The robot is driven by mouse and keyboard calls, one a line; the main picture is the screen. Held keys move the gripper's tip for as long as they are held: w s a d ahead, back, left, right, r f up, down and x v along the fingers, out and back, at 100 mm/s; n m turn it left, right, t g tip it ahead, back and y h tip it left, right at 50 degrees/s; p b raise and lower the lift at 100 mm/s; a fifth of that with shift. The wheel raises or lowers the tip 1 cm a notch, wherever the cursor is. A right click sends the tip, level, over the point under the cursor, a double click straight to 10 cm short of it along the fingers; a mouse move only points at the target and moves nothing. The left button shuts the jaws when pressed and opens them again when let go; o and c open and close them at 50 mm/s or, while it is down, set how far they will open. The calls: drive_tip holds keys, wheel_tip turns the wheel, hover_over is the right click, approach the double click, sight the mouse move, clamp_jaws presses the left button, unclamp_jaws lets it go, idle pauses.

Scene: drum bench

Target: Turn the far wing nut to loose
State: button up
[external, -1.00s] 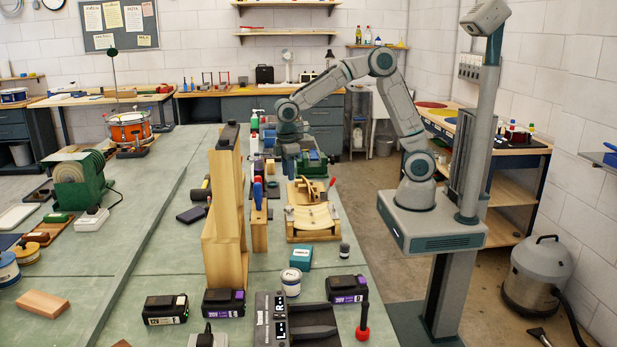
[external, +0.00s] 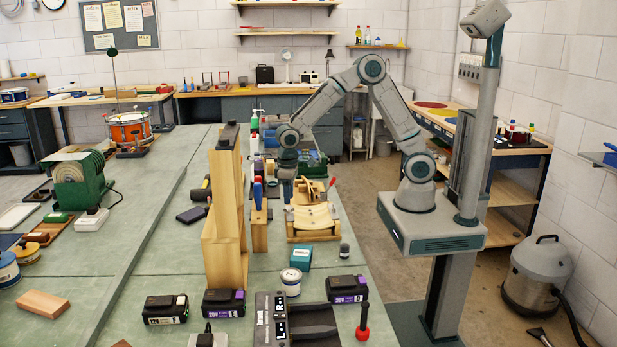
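A pale wooden jig (external: 313,221) with curved wooden pieces sits near the right edge of the green bench. Small metal fittings show at the ends of its near curved piece, but they are too small to identify surely as wing nuts. I cannot make out the far wing nut. My gripper (external: 287,198) points down at the jig's far left corner, close to it. I cannot tell whether it touches anything. Its fingers are too small and dark to show whether they are open or shut.
A tall wooden upright (external: 224,215) and a wooden block with a blue-handled tool (external: 258,192) stand left of the jig. A teal box (external: 300,258), a white tin (external: 291,282) and a dark cylinder (external: 344,250) stand nearer. A green machine (external: 309,160) lies behind.

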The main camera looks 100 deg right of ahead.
sight(289, 211)
drive_tip(key=shift+f, duration=2.25)
drive_tip(key=shift+c, duration=0.3)
clamp_jaws()
drive_tip(key=shift+n, duration=0.4)
drive_tip(key=n, duration=0.3)
drive_tip(key=shift+n, duration=0.4)
drive_tip(key=n, duration=0.4)
drive_tip(key=shift+r+n, duration=0.1)
drive_tip(key=shift+n, duration=0.2)
drive_tip(key=n+p, duration=0.1)
drive_tip(key=n, duration=0.3)
drive_tip(key=shift+n+p, duration=0.35)
drive_tip(key=shift+n, duration=1.65)
